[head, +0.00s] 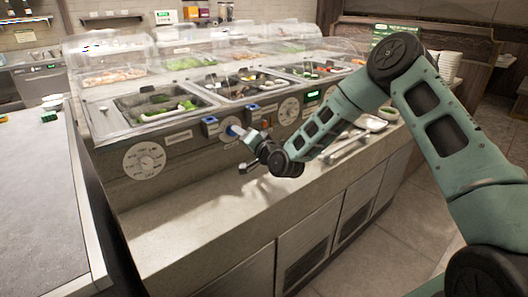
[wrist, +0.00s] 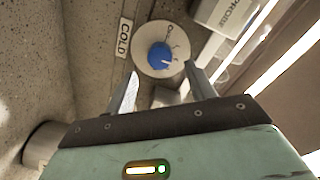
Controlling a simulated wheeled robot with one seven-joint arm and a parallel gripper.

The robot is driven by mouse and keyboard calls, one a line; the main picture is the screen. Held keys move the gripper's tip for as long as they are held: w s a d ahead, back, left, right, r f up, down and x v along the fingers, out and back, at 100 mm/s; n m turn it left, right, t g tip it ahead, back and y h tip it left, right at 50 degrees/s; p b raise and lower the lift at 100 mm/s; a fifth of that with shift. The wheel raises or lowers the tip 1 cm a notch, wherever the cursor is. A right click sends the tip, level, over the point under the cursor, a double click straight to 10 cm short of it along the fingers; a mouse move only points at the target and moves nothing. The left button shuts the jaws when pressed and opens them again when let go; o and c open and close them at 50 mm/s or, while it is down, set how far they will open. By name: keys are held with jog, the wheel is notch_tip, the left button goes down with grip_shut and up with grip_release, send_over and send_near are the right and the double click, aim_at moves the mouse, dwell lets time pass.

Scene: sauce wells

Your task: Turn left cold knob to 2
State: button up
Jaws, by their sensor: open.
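The cold knob is a blue knob (wrist: 161,56) on a round pale dial plate (wrist: 141,47) in the wrist view. A white COLD label (wrist: 124,38) is beside it. A pale pointer mark shows on the knob; the dial's small numerals are too blurred to read. My gripper (wrist: 161,70) is open, its two fingers reaching toward either side of the knob. Whether they touch it I cannot tell. In the head view, my gripper (head: 240,136) is at the counter's front panel, with the blue knob (head: 232,130) just beyond it, partly hidden.
A large round dial (head: 144,160) is on the panel at left, and another (head: 289,110) at right. Blue-topped boxes (head: 210,121) stick out nearby. Food wells (head: 155,104) lie above.

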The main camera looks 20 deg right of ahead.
jog(key=b+v, duration=0.1)
jog(key=v, duration=1.2)
jog(key=shift+b, duration=0.4)
jog(key=shift+s, duration=0.15)
jog(key=s+a+n+g+p, duration=0.1)
jog(key=s+a+n+g, duration=0.8)
jog(key=s+a, duration=0.35)
jog(key=s+r+n+g+h, duration=0.2)
jog(key=s+r+n+g, duration=0.1)
jog(key=s, duration=0.9)
jog(key=s+d+r+n+g+h+p, duration=0.1)
jog(key=s+g, duration=0.4)
jog(key=s, duration=0.7)
notch_tip(320, 180, up, 2)
jog(key=n+h, duration=0.1)
jog(key=n, duration=0.1)
jog(key=shift+n, duration=0.3)
jog(key=shift+s, duration=0.15)
